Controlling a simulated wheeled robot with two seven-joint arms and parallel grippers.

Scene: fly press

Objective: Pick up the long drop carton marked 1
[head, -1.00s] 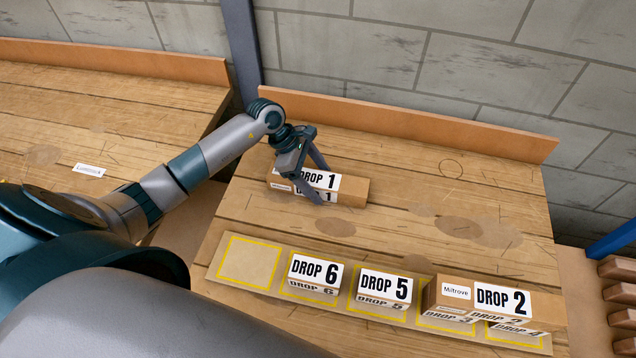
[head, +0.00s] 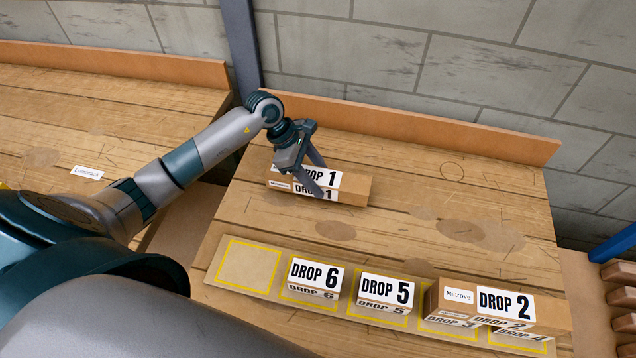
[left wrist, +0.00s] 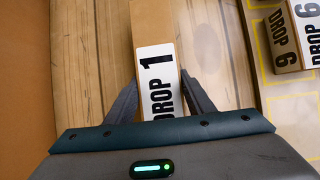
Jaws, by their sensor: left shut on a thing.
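The long carton marked DROP 1 (head: 350,189) is a brown box with white labels at the back of the wooden bench. It also shows in the left wrist view (left wrist: 155,40), running away between the fingers. My left gripper (head: 318,180) is shut on this carton, with one finger on its near side and the other on its far side. The fingers hide part of the labels. I cannot tell whether the carton is clear of the bench top. My right gripper is not in view.
Along the bench front a mat with yellow outlines (head: 232,285) holds cartons DROP 6 (head: 316,273) and DROP 5 (head: 387,290). A long DROP 2 carton (head: 503,302) lies across cartons marked 3 and 4. The leftmost outline is empty. A raised board (head: 430,126) edges the bench's back.

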